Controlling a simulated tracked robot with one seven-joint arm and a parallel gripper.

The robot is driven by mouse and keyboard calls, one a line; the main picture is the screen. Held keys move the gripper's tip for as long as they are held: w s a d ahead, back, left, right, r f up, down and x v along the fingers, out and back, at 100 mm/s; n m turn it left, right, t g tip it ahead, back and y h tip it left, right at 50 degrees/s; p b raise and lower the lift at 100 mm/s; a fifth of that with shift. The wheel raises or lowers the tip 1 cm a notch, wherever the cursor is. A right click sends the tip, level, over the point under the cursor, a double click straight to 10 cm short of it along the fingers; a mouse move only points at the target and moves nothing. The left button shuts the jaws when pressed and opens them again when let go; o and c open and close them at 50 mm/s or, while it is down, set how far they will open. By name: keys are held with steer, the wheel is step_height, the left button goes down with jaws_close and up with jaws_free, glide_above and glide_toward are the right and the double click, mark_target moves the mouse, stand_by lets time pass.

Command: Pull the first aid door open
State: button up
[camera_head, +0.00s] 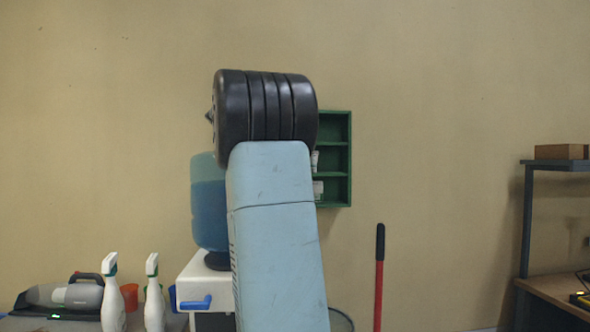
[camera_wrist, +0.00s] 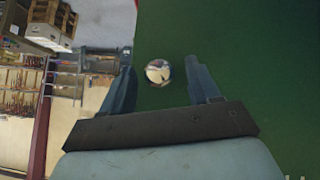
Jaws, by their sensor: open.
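The green first aid cabinet (camera_head: 349,160) hangs on the wall in the head view. Its right part shows open shelves with small white items; its left part is hidden behind my arm. In the wrist view the green door panel (camera_wrist: 250,60) fills the right side, with its edge left of centre. A round shiny knob (camera_wrist: 158,72) sits on the panel. My gripper (camera_wrist: 160,80) is open, with one finger on each side of the knob. I cannot tell whether either finger touches it. My gripper is hidden in the head view.
A blue water bottle (camera_head: 208,205) on a white dispenser (camera_head: 195,285) stands left of my arm. White spray bottles (camera_head: 112,300) and a handheld vacuum (camera_head: 65,297) are at lower left.

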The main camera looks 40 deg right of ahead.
steer(key=v, duration=1.3)
steer(key=shift+w+a, duration=0.25)
stand_by(0.9)
steer(key=shift+r, duration=0.15)
stand_by(0.4)
